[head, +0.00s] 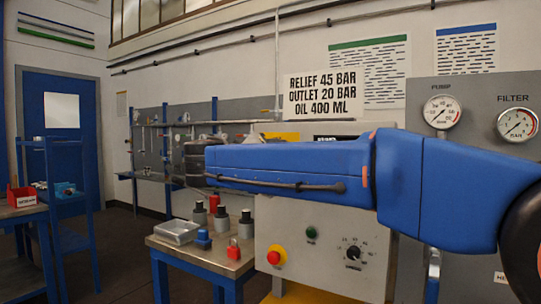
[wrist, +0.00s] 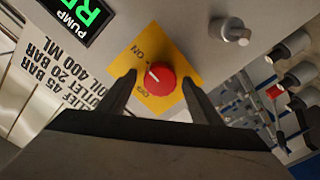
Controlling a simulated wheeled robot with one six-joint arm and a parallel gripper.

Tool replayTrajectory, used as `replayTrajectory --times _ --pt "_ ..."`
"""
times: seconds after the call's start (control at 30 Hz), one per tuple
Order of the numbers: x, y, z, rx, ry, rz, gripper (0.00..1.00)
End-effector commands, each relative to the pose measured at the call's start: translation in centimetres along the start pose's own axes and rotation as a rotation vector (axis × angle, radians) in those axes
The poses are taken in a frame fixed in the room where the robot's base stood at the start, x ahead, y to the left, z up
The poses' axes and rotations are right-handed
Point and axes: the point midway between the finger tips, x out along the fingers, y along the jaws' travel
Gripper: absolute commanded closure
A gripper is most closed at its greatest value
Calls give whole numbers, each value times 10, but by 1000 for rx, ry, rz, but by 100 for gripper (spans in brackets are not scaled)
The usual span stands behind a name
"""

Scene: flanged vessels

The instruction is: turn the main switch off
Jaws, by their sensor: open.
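The main switch (wrist: 162,79) is a round red knob on a yellow plate (wrist: 153,100) lettered ON and OFF, seen in the wrist view. A white mark on the knob points to the plate's lettered side; I cannot tell exactly which label it meets. My gripper (wrist: 158,77) is open, one finger on each side of the knob, with a visible gap to it. Whether the fingertips are level with the knob in depth is unclear. In the head view my blue arm covers most of that panel and the knob is not visible.
Below my arm in the head view is a grey control panel with a red button (head: 274,257), a green button (head: 311,232) and a black dial (head: 353,253). A bench (head: 205,258) with a metal tray, dark-topped cylinders and a red padlock (head: 233,249) stands left. Gauges (head: 442,111) are at right.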

Motion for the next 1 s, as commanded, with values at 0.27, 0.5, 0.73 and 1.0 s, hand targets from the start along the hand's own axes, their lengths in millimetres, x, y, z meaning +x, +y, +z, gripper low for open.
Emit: replayTrajectory --times 0.27,0.5,0.73,1.0 --pt "0 0 0 0 0 0 56" --pt "0 0 0 -1 0 0 82" --pt "0 0 0 -39 0 0 82" --pt "0 -1 0 -201 0 0 82"
